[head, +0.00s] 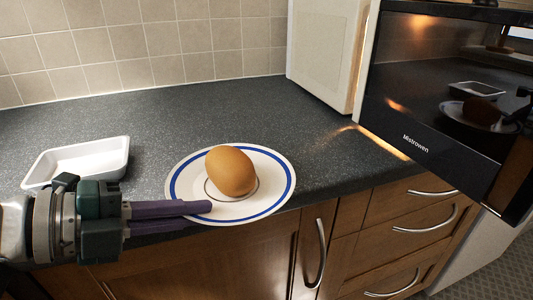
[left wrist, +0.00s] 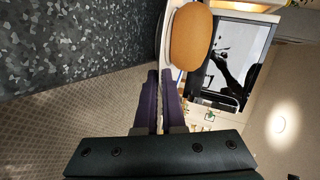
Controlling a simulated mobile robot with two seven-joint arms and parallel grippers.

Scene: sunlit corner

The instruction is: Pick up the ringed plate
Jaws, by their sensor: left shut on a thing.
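The ringed plate (head: 278,197) is white with a blue ring near its rim. It lies at the counter's front edge in the head view, and a brown egg-shaped thing (head: 231,171) sits on it. My left gripper (head: 206,207) comes in from the left, its purple fingers shut on the plate's near-left rim. In the left wrist view the closed fingers (left wrist: 161,78) meet the plate's edge (left wrist: 166,45), with the brown thing (left wrist: 190,36) beyond. I cannot tell whether the plate touches the counter. My right gripper is not in view.
A white tray (head: 112,158) stands on the dark counter (head: 110,112) at the left, behind my left gripper. A microwave (head: 322,50) stands at the back right, its black door (head: 440,110) swung open. The counter behind the plate is clear.

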